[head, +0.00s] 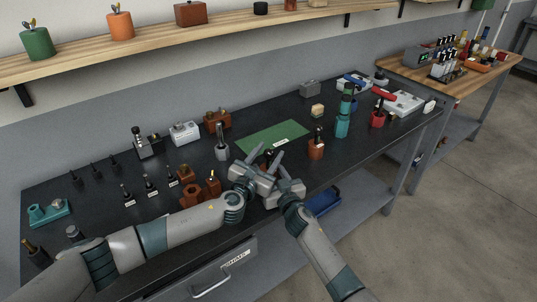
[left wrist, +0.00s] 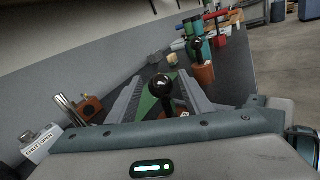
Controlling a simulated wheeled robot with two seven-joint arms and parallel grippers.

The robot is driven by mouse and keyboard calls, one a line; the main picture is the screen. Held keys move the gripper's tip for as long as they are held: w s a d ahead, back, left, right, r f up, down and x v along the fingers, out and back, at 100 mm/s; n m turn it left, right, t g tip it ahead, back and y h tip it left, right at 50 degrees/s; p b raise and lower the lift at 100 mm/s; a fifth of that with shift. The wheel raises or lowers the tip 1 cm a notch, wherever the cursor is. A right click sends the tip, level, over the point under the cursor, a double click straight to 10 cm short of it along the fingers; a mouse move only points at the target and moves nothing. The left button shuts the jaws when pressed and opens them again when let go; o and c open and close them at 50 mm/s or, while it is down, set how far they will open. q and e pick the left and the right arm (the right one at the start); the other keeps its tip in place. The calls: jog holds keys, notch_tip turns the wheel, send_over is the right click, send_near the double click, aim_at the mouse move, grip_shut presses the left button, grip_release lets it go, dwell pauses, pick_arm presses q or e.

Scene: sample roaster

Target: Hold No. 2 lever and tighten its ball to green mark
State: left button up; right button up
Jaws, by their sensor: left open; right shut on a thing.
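A black ball (left wrist: 160,85) on a dark lever stem (left wrist: 168,104) stands upright between the two fingers of my left gripper (left wrist: 160,88) in the left wrist view. The fingers are open, with a gap on both sides of the ball. In the head view my left gripper (head: 266,154) is at the front middle of the bench, and the lever is mostly hidden by it. My right gripper (head: 285,190) is close beside it, low at the bench's front edge. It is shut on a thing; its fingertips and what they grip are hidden. I cannot make out a green mark.
A green mat (head: 273,137) lies just behind the grippers. An orange-brown block with a black knob (head: 316,149) stands to the right. A grey upright piece (head: 222,150) and several brown blocks (head: 191,196) stand to the left. A blue bin (head: 325,202) sits below the bench.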

pick_arm(q)
jog(key=c, duration=1.1)
jog(key=shift+o, duration=0.2)
jog(key=shift+m+h, duration=0.3)
jog(key=shift+h, duration=0.1)
jog(key=shift+d+r+m+g+h, duration=0.1)
jog(key=shift+r+m+g+h, duration=0.05)
jog(key=shift+m+g+h, duration=0.4)
jog(key=shift+d+r+m+g+h, duration=0.15)
jog(key=shift+m+g+h, duration=0.15)
jog(key=shift+h, duration=0.35)
jog(key=shift+o, duration=0.2)
jog(key=shift+w+d+r+m+g+h, duration=0.15)
jog(key=shift+d+r+m+g+h, duration=0.2)
jog(key=shift+m+g+h, duration=0.45)
jog(key=shift+a+h, duration=0.1)
jog(key=shift+h, duration=0.2)
jog(key=shift+c, duration=0.2)
jog(key=shift+g, duration=0.25)
jog(key=shift+a+f+m, duration=0.35)
jog(key=shift+a+f, duration=0.05)
